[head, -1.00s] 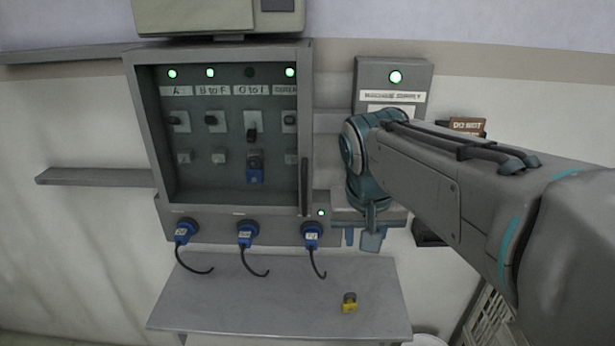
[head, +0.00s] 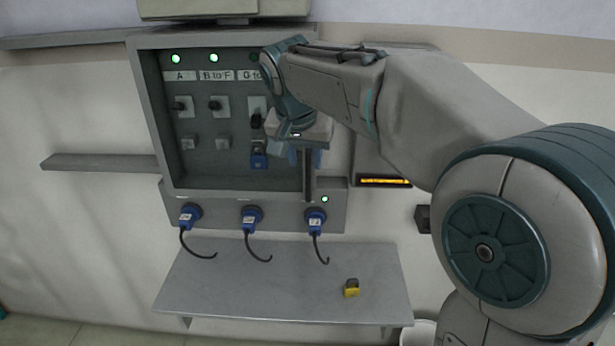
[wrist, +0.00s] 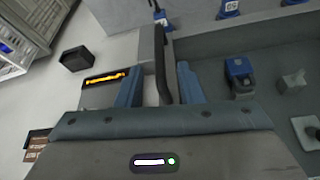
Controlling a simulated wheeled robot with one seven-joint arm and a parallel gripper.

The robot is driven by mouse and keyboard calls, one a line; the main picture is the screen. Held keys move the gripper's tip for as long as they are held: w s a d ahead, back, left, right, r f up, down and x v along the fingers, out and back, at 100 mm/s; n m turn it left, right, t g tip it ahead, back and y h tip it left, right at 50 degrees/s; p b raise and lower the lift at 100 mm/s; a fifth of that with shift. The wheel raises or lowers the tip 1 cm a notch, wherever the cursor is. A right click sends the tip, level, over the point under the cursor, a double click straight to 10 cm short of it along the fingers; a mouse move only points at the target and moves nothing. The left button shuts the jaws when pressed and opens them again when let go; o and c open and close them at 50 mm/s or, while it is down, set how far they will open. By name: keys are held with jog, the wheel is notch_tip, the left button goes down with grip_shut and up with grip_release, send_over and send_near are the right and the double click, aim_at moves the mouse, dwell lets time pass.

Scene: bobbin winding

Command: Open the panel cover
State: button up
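The panel (head: 150,110) is a grey wall cabinet with indicator lights, labelled switches and a blue padlock-like piece (head: 258,158) inside. Its cover seems see-through and closed; I cannot make out its surface. The dark upright handle (head: 307,183) stands at the front right edge. In the wrist view the handle (wrist: 161,62) runs between the two blue fingers of my gripper (wrist: 160,86). The fingers are apart, with a gap showing on each side of the handle. In the head view my gripper (head: 304,157) is at the handle's upper part, which my arm partly hides.
Blue plugs (head: 251,216) with hanging cords line the strip below. A grey shelf (head: 230,290) under them carries a small yellow-and-dark padlock-like piece (head: 351,288). A box with a lit yellow strip (head: 385,181) is on the wall to the right. A side shelf (head: 100,162) is left.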

aim_at(307, 172)
jog(key=x, duration=0.7)
jog(key=shift+f, duration=0.1)
grip_shut()
